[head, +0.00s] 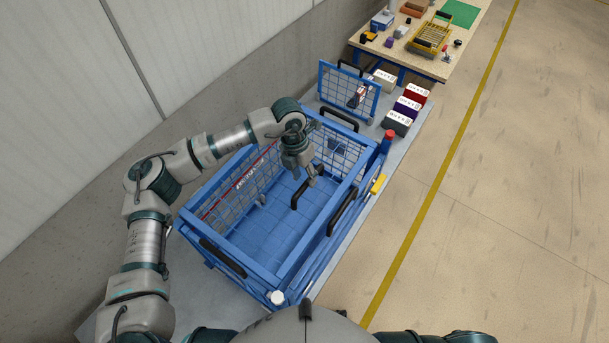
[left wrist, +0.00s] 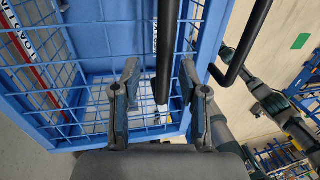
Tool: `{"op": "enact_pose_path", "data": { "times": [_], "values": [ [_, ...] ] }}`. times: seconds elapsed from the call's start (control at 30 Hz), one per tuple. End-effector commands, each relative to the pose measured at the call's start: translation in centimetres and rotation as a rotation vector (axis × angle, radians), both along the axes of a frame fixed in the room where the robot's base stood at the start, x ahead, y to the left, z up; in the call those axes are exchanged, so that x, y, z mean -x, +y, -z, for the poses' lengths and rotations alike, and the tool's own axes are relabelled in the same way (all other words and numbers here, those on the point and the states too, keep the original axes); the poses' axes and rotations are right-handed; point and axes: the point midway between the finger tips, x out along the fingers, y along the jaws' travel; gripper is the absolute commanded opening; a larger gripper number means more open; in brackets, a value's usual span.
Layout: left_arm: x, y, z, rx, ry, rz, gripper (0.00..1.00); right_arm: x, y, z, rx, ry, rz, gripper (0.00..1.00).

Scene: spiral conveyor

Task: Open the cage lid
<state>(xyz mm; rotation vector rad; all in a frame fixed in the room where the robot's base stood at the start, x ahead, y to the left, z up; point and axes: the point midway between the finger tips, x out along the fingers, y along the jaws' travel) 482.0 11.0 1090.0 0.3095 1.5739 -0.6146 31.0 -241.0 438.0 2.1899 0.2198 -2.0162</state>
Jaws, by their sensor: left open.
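The blue cage (head: 262,262) stands on a grey surface beside the wall, with mesh sides and black handles on its frame. I look down through its top to a blue planked floor. I cannot tell which part is the lid. A raised mesh panel (head: 348,90) with a black handle stands at the far end. My left gripper (head: 302,178) is over the cage, pointing down close to a black handle (head: 296,199). In the left wrist view, the open fingers (left wrist: 159,75) stand either side of a black bar (left wrist: 165,45), without visibly closing on it. My right gripper is out of view.
White, red, purple and dark boxes (head: 408,107) stand beyond the cage. A red-topped post (head: 387,140) and a yellow item (head: 378,184) are at its right. A workbench (head: 420,62) stands behind. The floor (head: 500,200) right of the yellow line is clear.

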Motion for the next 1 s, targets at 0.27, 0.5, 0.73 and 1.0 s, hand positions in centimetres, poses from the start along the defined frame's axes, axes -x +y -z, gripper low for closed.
{"op": "enact_pose_path", "data": {
  "times": [0.27,0.5,0.73,1.0],
  "values": [
    [0.13,-0.20,1.03,0.000,0.001,0.001,0.43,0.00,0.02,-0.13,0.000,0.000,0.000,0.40],
    [0.12,-0.19,1.01,0.000,0.001,0.001,0.18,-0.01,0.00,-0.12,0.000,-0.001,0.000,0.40],
    [0.15,-0.12,0.98,0.000,0.001,0.001,0.00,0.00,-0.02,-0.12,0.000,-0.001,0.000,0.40],
    [0.03,0.10,0.29,0.017,0.012,0.000,0.00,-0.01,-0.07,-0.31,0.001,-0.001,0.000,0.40]
  ]
}}
